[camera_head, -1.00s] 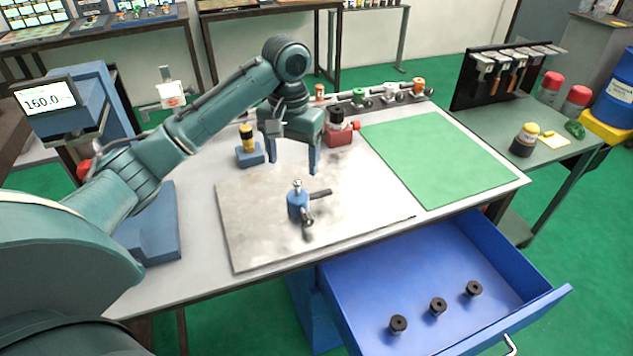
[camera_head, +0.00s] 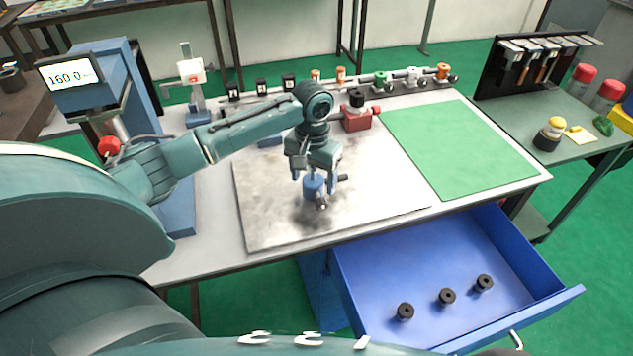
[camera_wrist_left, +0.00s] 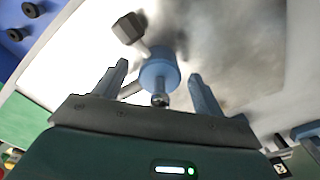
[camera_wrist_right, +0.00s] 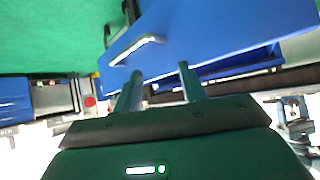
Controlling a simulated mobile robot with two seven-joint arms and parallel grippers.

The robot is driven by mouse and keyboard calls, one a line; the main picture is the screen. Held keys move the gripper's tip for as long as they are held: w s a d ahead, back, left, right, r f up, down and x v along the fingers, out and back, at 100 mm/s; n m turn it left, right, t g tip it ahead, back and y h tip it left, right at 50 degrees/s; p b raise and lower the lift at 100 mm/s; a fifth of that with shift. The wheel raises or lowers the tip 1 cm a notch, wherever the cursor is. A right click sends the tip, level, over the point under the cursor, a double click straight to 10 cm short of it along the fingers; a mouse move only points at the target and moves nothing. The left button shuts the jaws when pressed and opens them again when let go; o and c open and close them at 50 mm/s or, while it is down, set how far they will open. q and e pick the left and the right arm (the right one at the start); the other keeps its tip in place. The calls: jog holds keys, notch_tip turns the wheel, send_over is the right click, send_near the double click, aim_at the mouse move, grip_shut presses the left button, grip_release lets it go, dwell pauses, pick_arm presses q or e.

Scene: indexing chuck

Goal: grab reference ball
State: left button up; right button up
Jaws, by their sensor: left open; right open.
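A small blue cylinder (camera_head: 313,187) with dark side arms stands on the grey plate (camera_head: 390,205). In the left wrist view the blue body (camera_wrist_left: 159,73) carries a short metal stem with a rounded tip (camera_wrist_left: 160,100), seemingly the reference ball. My left gripper (camera_head: 314,177) points down over it, open. Its two fingers stand apart on either side of the blue body in the left wrist view; I see no grip on it. In the head view the gripper hides the ball. My right gripper (camera_wrist_right: 159,72) is open and empty, seen only in its wrist view.
An open blue drawer (camera_head: 390,270) with several black knobs juts out at the front. A green mat (camera_head: 460,150) lies right of the plate. A red block (camera_head: 358,118) and a row of small fittings stand behind. A gauge stand (camera_head: 70,75) is at left.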

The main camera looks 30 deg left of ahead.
pick_arm(q)
jog(key=shift+f, duration=0.75)
jog(key=shift+c, duration=0.4)
jog(key=shift+r, duration=0.1)
jog(key=c, duration=1.2)
